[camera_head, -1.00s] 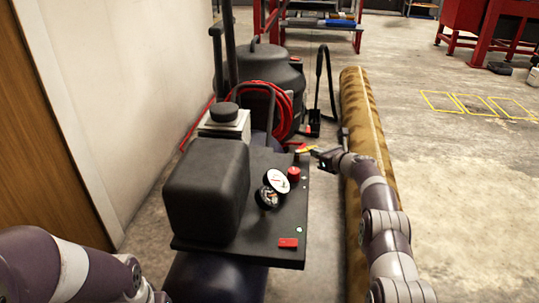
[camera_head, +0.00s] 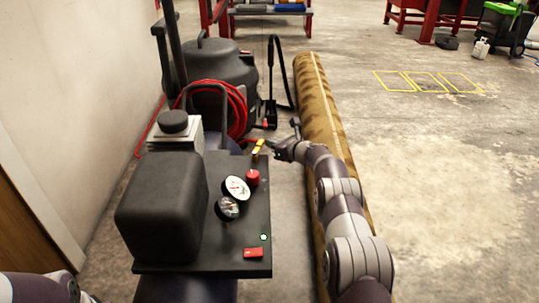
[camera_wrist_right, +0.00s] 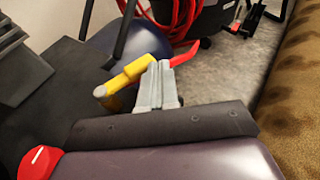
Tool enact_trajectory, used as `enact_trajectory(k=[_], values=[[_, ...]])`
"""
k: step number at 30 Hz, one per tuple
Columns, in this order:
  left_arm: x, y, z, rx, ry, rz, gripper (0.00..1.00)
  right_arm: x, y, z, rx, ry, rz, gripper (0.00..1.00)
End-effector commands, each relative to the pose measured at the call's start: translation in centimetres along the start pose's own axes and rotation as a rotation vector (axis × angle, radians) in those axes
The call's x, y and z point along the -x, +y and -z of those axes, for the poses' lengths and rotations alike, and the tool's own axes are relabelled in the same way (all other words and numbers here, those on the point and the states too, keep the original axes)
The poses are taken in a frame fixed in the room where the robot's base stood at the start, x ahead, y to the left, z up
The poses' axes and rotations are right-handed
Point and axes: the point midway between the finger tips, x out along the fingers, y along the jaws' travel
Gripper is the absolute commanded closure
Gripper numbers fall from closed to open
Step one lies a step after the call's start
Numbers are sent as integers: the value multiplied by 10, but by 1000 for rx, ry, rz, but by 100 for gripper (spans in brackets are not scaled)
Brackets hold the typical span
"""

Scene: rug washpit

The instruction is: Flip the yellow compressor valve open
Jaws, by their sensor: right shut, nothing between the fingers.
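The compressor's yellow valve (camera_head: 257,148) stands at the far right corner of its black top plate (camera_head: 240,257). In the right wrist view the yellow valve body (camera_wrist_right: 122,77) shows at centre left, and a red lever (camera_wrist_right: 186,53) points up and right beyond my fingers. My right gripper (camera_head: 278,149) is shut and empty, just to the right of the valve. In the right wrist view its grey fingertips (camera_wrist_right: 158,78) overlap the valve's right end and hide the part between body and lever. I cannot tell whether they touch. My left gripper is out of view.
A red knob (camera_head: 252,177) and two gauges (camera_head: 236,189) sit on the plate near the valve. Behind are a coiled red hose (camera_head: 237,110) and a black vacuum (camera_head: 210,72). A rolled rug (camera_head: 322,105) lies right of the compressor, beneath my right arm. Open floor is farther right.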

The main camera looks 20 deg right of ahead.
Motion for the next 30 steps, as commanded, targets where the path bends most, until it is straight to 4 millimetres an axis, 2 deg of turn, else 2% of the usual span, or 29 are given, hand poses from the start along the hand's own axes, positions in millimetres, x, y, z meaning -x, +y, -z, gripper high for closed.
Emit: enact_trajectory(k=[10, 21, 30], values=[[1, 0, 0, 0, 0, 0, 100, 0, 1, 0, 0, 0, 0, 100], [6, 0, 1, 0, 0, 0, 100, 3, 15, 1, 0, 0, 0, 100], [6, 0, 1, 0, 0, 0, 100, 3, 16, 1, 1, 0, 0, 100]])
